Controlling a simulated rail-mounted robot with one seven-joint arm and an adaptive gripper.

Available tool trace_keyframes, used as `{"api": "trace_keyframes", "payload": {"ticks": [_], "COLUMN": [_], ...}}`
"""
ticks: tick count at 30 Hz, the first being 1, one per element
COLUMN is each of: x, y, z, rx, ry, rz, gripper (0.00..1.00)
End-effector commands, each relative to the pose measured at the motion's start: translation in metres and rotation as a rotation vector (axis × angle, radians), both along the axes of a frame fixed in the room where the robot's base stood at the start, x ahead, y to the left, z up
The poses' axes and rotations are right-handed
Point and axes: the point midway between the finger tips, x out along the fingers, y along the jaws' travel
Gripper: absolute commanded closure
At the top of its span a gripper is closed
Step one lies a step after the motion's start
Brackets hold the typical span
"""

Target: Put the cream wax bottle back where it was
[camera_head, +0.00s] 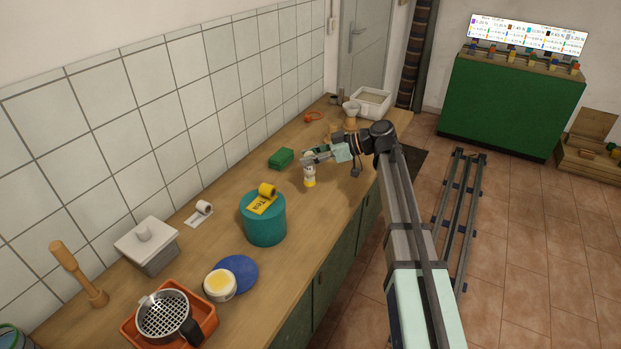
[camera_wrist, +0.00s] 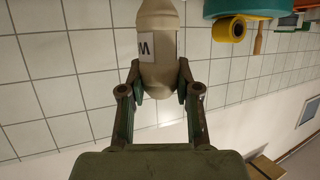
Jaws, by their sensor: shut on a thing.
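The cream wax bottle (camera_head: 309,173) is at my gripper, over the middle of the wooden counter. In the wrist view the bottle (camera_wrist: 158,45) is cream, with a white label showing a dark letter, and narrows toward the top edge of the picture. My gripper (camera_wrist: 160,79) is shut on the wide part of the bottle, one finger on each side. In the head view my gripper (camera_head: 308,158) is at the bottle's upper part. A yellow part shows at its lower end. I cannot tell whether the bottle touches the counter.
A green block (camera_head: 281,158) lies left of the bottle. A teal canister (camera_head: 264,225) with a yellow roll (camera_head: 267,190) on it stands nearer. A blue disc (camera_head: 238,272) and an orange tray (camera_head: 206,312) are at the front. A white basin (camera_head: 372,101) stands at the far end.

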Motion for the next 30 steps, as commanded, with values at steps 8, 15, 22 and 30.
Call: {"api": "trace_keyframes", "payload": {"ticks": [8,15,22,30], "x": [0.0,0.0,0.0,0.0], "y": [0.0,0.0,0.0,0.0], "z": [-0.043,-0.057,-0.084,-0.086], "rx": [0.001,0.0,0.0,0.001], "ry": [0.001,0.001,0.001,0.0], "rz": [0.0,-0.001,0.0,-0.001], "gripper": [1.0,1.0,1.0,1.0]}}
